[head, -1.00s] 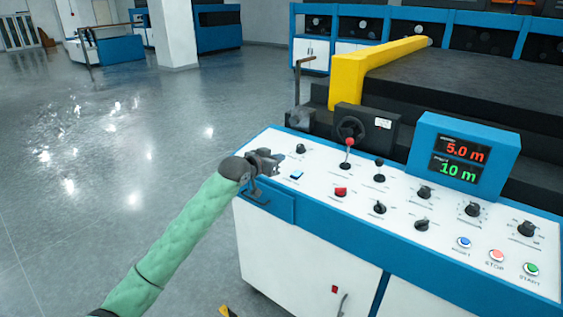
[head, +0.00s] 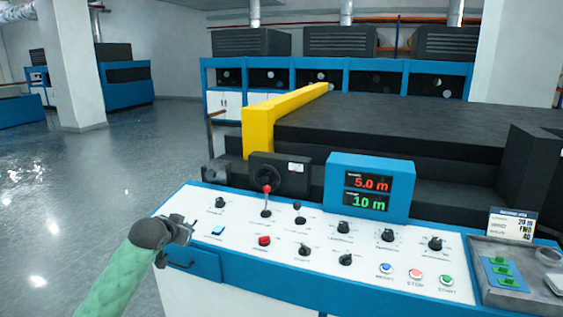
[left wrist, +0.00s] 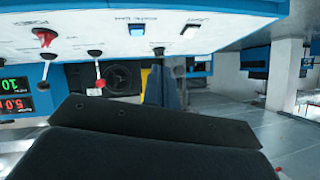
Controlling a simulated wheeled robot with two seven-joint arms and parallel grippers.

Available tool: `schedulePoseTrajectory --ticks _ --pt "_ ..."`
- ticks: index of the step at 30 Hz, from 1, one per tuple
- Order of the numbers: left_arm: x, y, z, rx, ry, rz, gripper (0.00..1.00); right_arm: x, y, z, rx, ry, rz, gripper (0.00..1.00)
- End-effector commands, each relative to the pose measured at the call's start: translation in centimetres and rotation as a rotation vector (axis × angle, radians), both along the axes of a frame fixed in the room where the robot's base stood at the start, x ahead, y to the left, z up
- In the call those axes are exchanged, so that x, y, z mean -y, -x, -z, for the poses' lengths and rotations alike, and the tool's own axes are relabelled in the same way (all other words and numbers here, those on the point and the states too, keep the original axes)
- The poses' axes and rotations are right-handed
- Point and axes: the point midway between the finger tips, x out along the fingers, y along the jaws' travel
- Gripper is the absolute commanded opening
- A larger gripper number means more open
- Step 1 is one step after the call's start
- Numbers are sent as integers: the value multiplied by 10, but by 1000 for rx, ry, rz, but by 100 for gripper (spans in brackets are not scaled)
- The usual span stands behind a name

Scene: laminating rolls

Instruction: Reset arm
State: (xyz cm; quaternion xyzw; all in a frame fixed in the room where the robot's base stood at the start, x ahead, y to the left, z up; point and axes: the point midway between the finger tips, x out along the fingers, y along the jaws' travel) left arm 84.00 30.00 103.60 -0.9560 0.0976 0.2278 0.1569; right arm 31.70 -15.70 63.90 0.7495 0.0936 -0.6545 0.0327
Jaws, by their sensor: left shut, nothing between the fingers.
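My left gripper (head: 180,229) is shut and empty. It is at the left end of the white control panel (head: 325,262), just left of the blue button (head: 218,230). Its green-sleeved arm comes in from the lower left. The red-knobbed lever (head: 267,189) stands on the panel, apart from the gripper. The display (head: 368,190) reads 5.0 m in red and 10 m in green. My right gripper is not in view.
A yellow bar (head: 280,112) and black machine bed (head: 400,125) lie behind the panel. A grey tray (head: 483,288) with green pieces and a small sign (head: 511,225) is at the right end. Open floor (head: 90,200) lies to the left.

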Motion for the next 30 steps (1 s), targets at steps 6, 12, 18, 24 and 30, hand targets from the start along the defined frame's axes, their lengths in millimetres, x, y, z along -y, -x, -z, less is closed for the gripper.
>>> schedulePoseTrajectory --ticks 6,12,18,24,30 --pt "15 39 23 -84 -82 -53 0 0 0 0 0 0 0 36" --pt "28 79 66 -174 -105 -83 0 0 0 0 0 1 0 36" --pt "46 132 124 -287 -105 -109 0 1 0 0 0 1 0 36" --pt "66 196 185 -408 -81 -129 0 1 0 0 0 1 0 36" --pt "85 259 237 -515 -41 -141 0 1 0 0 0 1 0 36"
